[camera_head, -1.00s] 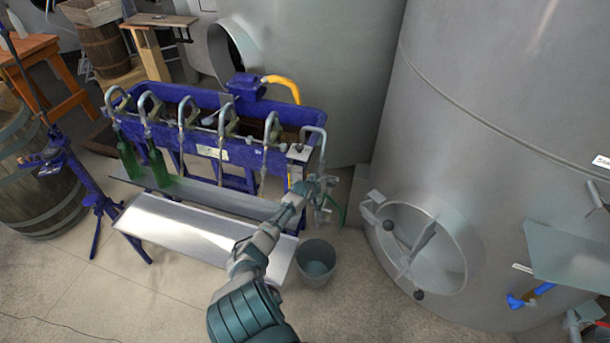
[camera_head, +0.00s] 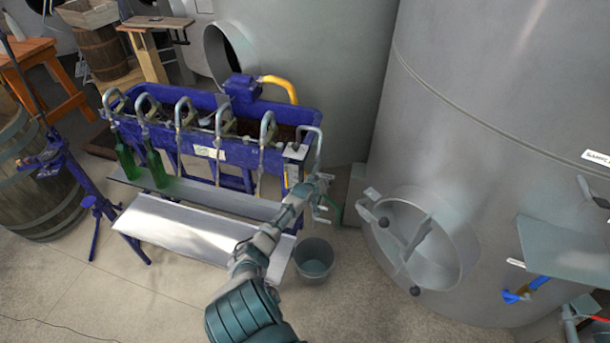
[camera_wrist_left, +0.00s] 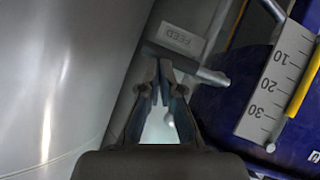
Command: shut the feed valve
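The feed valve shows in the left wrist view as a grey tag marked FEED (camera_wrist_left: 182,38) with a short grey bar (camera_wrist_left: 212,76) beside it, near the filler's right end. My left gripper (camera_wrist_left: 159,66) points at the tag, its fingers drawn together with only a narrow gap. My right gripper is not in view.
The blue filler (camera_head: 235,153) has several spouts and two green bottles on its left. A grey bucket (camera_head: 301,268) stands below my left gripper. The big steel tank (camera_head: 490,110) with a round hatch (camera_head: 462,262) is close on the right. A scale (camera_wrist_left: 277,82) is right of the valve.

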